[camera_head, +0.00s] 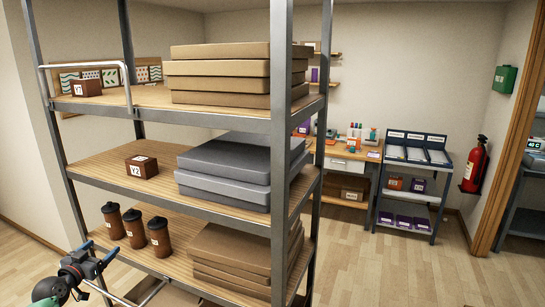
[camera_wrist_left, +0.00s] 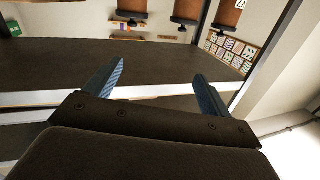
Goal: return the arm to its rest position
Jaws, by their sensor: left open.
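My left gripper (camera_head: 98,252) is at the lower left in the head view, beside the front of the metal shelf rack (camera_head: 215,120). Its two blue fingers are apart, with nothing between them in the left wrist view (camera_wrist_left: 158,75). Three brown lidded tumblers stand upright on the lower shelf: a left one (camera_head: 113,221), a middle one (camera_head: 134,229) and a right one (camera_head: 160,238). They also show at the top edge of the wrist view, which looks upside down, apart from the fingers. My right gripper is in neither view.
A brown box marked Y2 (camera_head: 141,167) sits on the middle shelf, another marked Y1 (camera_head: 87,87) on the top shelf. Cardboard stacks (camera_head: 218,75) and grey boxes (camera_head: 225,165) fill the right side. A metal rail (camera_head: 150,292) is near my gripper. Floor is clear at right.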

